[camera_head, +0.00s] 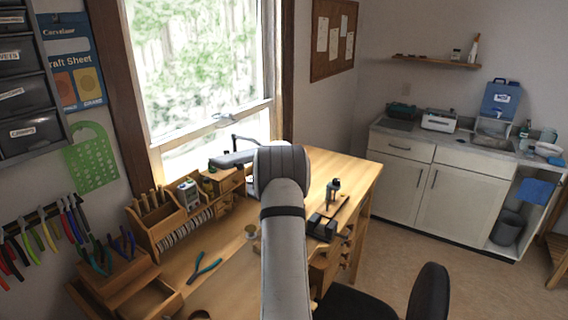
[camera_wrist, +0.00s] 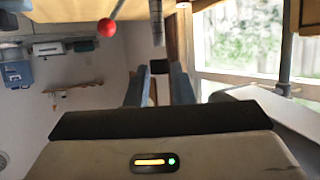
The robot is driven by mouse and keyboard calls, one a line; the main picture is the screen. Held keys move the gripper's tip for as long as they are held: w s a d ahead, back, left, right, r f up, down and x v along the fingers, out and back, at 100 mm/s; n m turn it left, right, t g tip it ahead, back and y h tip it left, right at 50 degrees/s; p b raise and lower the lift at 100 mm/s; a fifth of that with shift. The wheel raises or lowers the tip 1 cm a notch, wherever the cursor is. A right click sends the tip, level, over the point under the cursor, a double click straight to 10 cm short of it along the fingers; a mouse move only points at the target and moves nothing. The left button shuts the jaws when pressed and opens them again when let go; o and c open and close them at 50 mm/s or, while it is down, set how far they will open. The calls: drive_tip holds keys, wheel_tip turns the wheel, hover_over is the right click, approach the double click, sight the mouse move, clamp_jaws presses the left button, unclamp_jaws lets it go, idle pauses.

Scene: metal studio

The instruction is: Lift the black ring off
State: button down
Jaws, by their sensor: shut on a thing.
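My gripper (camera_wrist: 158,78) shows in the wrist view with two blue-grey fingers. They are shut on a small dark piece at their tips, which looks like the black ring (camera_wrist: 159,66) seen nearly edge-on. Its hole cannot be made out. A thin grey upright bar (camera_wrist: 157,22) stands in line with the ring in the picture; I cannot tell whether the ring is around it or apart from it. In the head view my own arm covers the gripper and the ring.
A red ball (camera_wrist: 107,27) on a thin rod is left of the fingers in the wrist view. The wooden bench (camera_head: 235,287) carries blue pliers (camera_head: 204,267), a tool rack (camera_head: 166,226) and a small dark stand (camera_head: 333,190). A black chair (camera_head: 428,292) stands in front.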

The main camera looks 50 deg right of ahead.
drive_tip(key=shift+w+d, duration=0.15)
drive_tip(key=shift+w+d+p, duration=0.85)
drive_tip(key=shift+d+p, duration=0.1)
drive_tip(key=shift+d, duration=0.15)
drive_tip(key=shift+w+d, duration=0.1)
drive_tip(key=shift+w+d, duration=0.1)
drive_tip(key=shift+d, duration=0.05)
drive_tip(key=shift+r, duration=0.1)
